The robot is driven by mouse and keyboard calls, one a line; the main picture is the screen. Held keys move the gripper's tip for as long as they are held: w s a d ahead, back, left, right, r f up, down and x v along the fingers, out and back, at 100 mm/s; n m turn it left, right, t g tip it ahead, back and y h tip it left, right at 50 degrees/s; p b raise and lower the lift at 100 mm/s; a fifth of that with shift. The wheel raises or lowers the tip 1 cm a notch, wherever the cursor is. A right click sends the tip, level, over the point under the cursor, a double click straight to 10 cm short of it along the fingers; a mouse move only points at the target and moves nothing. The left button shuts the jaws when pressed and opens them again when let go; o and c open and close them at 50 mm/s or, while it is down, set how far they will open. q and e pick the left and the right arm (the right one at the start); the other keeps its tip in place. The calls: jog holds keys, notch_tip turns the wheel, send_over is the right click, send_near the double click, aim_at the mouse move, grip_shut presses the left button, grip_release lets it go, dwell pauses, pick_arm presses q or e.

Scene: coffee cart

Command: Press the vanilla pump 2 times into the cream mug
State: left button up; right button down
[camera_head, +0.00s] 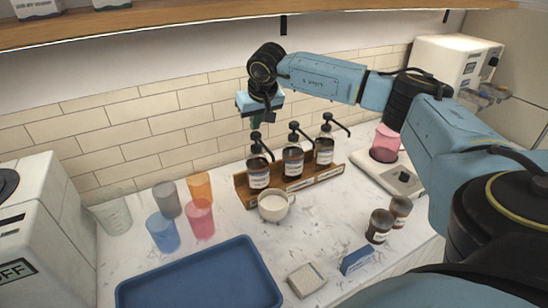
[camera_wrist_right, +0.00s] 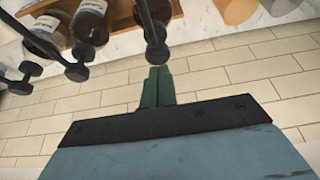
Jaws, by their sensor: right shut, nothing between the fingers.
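Three brown pump bottles with black pumps stand in a wooden rack: a left bottle (camera_head: 258,172), a middle bottle (camera_head: 293,162) and a right bottle (camera_head: 324,150). Their labels are too small to read, so I cannot tell which is vanilla. The cream mug (camera_head: 273,207) stands on the counter just in front of the left bottle, below its spout. My right gripper (camera_head: 255,124) is shut and empty, pointing down just above the left pump head. In the right wrist view the green fingertips (camera_wrist_right: 157,74) are close to that black pump head (camera_wrist_right: 157,52); contact is unclear. My left gripper is out of view.
Several coloured cups (camera_head: 200,218) stand left of the mug, and a blue tray (camera_head: 200,292) lies in front. A scale (camera_head: 403,178) with a pink pitcher (camera_head: 385,142) is at the right. Two dark jars (camera_head: 379,226) stand nearer. The tiled wall is close behind the rack.

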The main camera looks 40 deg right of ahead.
jog(key=shift+f+b, duration=0.6)
jog(key=shift+f, duration=0.75)
jog(key=shift+r+p, duration=1.1)
jog(key=shift+r, duration=0.3)
jog(key=shift+f, duration=0.1)
